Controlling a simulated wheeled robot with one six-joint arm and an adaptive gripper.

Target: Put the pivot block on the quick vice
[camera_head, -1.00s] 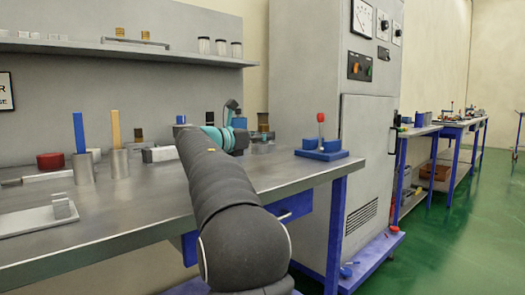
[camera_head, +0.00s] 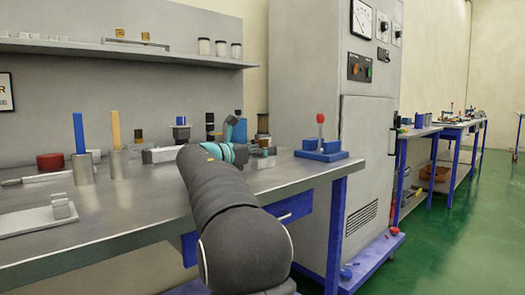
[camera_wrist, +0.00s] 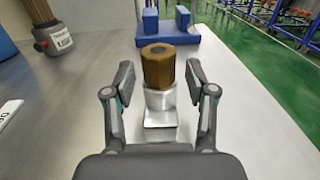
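The brown, brass-like pivot block (camera_wrist: 158,66), hexagonal with a round hole in its top, stands upright on a silver stand (camera_wrist: 160,118) in the wrist view. My gripper (camera_wrist: 160,84) is open, with one finger on each side of the block and a visible gap at both sides. The quick vice (camera_head: 321,150) is blue with a red-knobbed lever and stands near the right end of the bench in the head view. Its blue base (camera_wrist: 194,34) shows beyond the block in the wrist view. In the head view my arm hides most of the gripper.

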